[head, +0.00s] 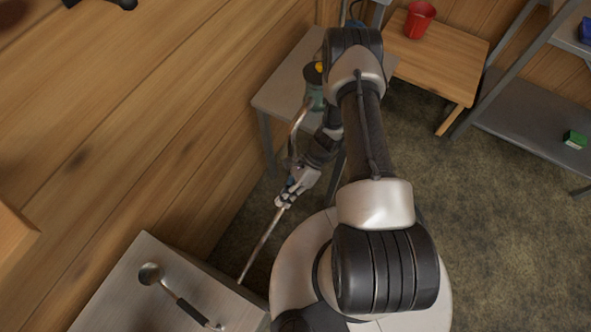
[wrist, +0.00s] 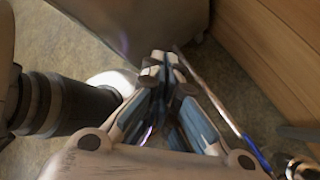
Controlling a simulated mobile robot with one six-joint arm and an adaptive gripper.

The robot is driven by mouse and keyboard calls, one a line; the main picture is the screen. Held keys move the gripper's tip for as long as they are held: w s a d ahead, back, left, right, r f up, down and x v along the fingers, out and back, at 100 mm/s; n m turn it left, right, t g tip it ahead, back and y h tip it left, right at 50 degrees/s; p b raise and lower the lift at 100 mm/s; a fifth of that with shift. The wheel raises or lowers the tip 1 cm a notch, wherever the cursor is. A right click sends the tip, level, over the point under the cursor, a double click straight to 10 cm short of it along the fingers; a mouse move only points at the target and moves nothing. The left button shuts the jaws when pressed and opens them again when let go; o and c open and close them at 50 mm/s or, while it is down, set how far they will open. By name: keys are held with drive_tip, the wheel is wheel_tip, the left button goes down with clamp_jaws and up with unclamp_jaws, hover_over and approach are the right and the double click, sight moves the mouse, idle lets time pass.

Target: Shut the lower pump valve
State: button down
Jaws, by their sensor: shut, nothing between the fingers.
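The pump (head: 315,88), greenish with a yellow part on top, stands on a grey metal table and is partly hidden by my arm. A metal pipe (head: 262,243) curves down from it past my gripper toward the lower left. A blue piece (wrist: 257,154), perhaps the lower valve's handle, lies along the pipe at the lower right of the wrist view. My gripper (head: 281,202) is shut and empty beside the pipe. In the wrist view its fingertips (wrist: 164,66) meet left of the pipe, ahead of the blue piece. I cannot tell the valve's exact position.
A metal bench (head: 145,262) with a ladle (head: 183,302) on it stands at the lower left. The pump's table (head: 272,97) is close to the wooden wall. A wooden table with a red bucket (head: 419,19) and a shelf (head: 520,110) stand to the right. Floor is free there.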

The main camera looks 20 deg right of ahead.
drive_tip(key=w+d+r+m+t+h+p, duration=0.35)
drive_tip(key=w+d+m+h, duration=0.4)
drive_tip(key=w+d, duration=0.4)
drive_tip(key=a+f+b, duration=0.3)
drive_tip(key=f, duration=1)
drive_tip(key=shift+f+g+b, duration=0.2)
drive_tip(key=shift+g+b, duration=0.2)
drive_tip(key=shift+g, duration=0.05)
drive_tip(key=shift+a, duration=0.1)
drive_tip(key=f+b, duration=0.1)
drive_tip(key=s+f+b, duration=0.1)
drive_tip(key=shift+a+b, duration=0.3)
drive_tip(key=shift+b, duration=0.05)
wheel_tip(320, 180, up, 12)
drive_tip(key=w+d, duration=0.1)
drive_tip(key=shift+w+d+r, duration=0.2)
drive_tip(key=shift+w+d, duration=0.05)
drive_tip(key=shift+w, duration=0.05)
